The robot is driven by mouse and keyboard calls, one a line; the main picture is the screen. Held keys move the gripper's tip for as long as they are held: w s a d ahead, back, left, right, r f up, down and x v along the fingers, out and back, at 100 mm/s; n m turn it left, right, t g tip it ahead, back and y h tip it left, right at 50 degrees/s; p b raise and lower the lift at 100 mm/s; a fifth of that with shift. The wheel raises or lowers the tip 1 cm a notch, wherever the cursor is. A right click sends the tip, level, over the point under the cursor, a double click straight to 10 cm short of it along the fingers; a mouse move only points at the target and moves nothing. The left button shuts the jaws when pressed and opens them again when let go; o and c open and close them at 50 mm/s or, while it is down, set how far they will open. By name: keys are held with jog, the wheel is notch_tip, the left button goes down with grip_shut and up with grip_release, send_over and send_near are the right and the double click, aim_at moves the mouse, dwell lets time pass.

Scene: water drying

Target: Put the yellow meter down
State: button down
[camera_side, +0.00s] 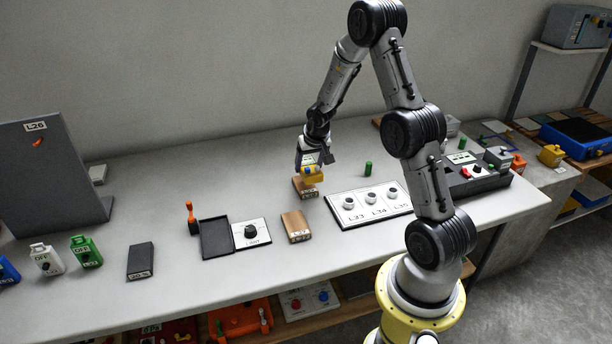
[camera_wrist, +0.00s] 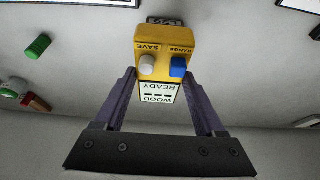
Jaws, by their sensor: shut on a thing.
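The yellow meter (camera_wrist: 166,40) is held between the fingers of my gripper (camera_wrist: 165,90) in the wrist view. It shows a white knob marked SAVE, a blue knob marked RANGE and a screen reading WOOD READY. In the side view the yellow meter (camera_side: 312,175) is at the end of my gripper (camera_side: 311,163), right over a brown wooden block (camera_side: 305,188) on the table. I cannot tell whether the meter touches the block.
Another wooden block (camera_side: 296,226), a dark tray (camera_side: 216,239) and a dial plate (camera_side: 252,233) are nearer the front edge. A green cylinder (camera_side: 368,168) stands behind the panel.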

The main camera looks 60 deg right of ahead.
aim_at(307, 164)
jog(key=shift+w+d+f, duration=0.3)
jog(key=shift+w+f, duration=0.05)
jog(key=shift+f, duration=0.15)
jog(key=shift+w+d+f, duration=0.25)
jog(key=shift+w+f, duration=0.1)
jog(key=shift+f, duration=0.15)
jog(key=shift+w+d+f, duration=0.15)
jog(key=shift+w+f, duration=0.1)
jog(key=shift+f, duration=1.55)
jog(key=shift+f, duration=0.15)
grip_release()
